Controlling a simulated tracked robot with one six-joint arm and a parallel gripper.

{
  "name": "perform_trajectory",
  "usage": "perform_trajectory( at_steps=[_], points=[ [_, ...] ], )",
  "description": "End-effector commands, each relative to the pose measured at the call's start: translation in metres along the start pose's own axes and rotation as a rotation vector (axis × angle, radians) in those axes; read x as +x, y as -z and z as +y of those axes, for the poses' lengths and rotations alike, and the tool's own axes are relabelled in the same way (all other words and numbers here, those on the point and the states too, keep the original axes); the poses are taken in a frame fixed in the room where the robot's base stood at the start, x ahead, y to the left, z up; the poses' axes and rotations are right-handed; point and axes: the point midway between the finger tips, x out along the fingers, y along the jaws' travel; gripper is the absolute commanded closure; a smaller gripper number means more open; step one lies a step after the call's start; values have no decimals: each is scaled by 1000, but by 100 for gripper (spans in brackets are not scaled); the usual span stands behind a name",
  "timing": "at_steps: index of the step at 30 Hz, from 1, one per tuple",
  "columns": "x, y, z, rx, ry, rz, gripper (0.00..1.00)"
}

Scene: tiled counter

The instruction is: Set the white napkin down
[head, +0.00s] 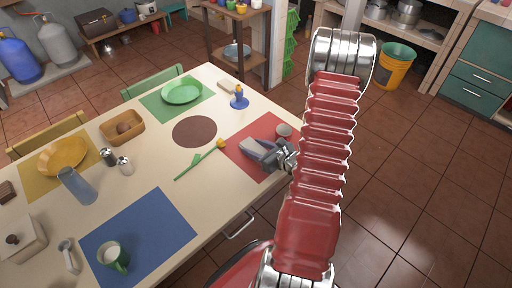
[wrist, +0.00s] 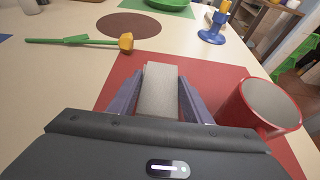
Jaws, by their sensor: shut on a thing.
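My gripper (wrist: 160,92) is shut on a white napkin (wrist: 160,82), a pale folded strip between its two purple-grey fingers. In the head view my gripper (head: 262,151) is over the red placemat (head: 268,168) at the table's right side. The red placemat also shows in the wrist view (wrist: 208,72), in front of and around the napkin. The napkin is low over the mat; I cannot tell whether it touches it. Its near end is hidden by my gripper's body.
A red mug (wrist: 270,108) stands close to the right of my gripper. A yellow flower with a green stem (head: 200,158) lies left of the mat. A blue candlestick (head: 239,98) and brown round mat (head: 194,131) are farther back. The table edge is near on the right.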

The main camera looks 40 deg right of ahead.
Motion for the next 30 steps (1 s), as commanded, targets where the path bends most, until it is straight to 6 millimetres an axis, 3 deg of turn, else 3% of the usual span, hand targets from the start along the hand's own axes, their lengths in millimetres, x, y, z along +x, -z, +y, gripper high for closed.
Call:
perform_trajectory(
  at_steps=[8, 9, 16, 30],
  points=[
    [1, 2, 0, 1, 0, 0, 77],
    [1, 2, 0, 1, 0, 0, 53],
    [0, 1, 0, 0, 0, 0, 37],
    [-9, -1, -1, 0, 2, 0, 37]
  ],
)
